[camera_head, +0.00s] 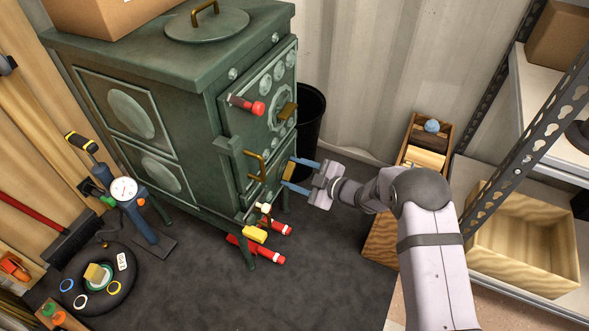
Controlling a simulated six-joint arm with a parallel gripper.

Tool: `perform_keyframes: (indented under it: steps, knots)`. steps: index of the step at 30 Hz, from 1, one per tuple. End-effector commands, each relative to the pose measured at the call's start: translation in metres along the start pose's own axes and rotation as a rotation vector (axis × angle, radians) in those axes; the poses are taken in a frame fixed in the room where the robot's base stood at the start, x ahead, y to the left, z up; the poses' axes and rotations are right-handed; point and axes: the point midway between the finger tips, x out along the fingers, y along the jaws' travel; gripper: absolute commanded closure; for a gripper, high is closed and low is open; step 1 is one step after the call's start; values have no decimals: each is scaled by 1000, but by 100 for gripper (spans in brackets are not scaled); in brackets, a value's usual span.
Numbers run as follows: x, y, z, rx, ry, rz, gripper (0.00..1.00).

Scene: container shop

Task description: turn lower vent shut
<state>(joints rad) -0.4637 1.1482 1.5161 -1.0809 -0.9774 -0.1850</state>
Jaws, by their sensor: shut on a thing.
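A green stove (190,85) stands at the centre left. Its lower vent has a brass tab (288,171) on the front face. My gripper (288,172) comes from the right, with one blue finger above the tab and one below. It is shut on the brass tab. The fingers partly hide the lower vent around the tab, so its opening cannot be made out. A second brass tab (287,111) sits higher, on the upper vent (280,105) with its round patterned plate.
A black bin (311,105) stands behind. Red cylinders (255,250) lie below. A wooden crate (382,235) and shelving (520,115) are at the right.

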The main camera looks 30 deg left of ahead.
Motion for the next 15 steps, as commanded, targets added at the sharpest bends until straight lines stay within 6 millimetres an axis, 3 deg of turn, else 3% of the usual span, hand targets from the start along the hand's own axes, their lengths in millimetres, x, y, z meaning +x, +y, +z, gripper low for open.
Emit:
perform_keyframes:
  steps: [15]
  knots:
    - [-1,4,2,387,-2,-161,72]
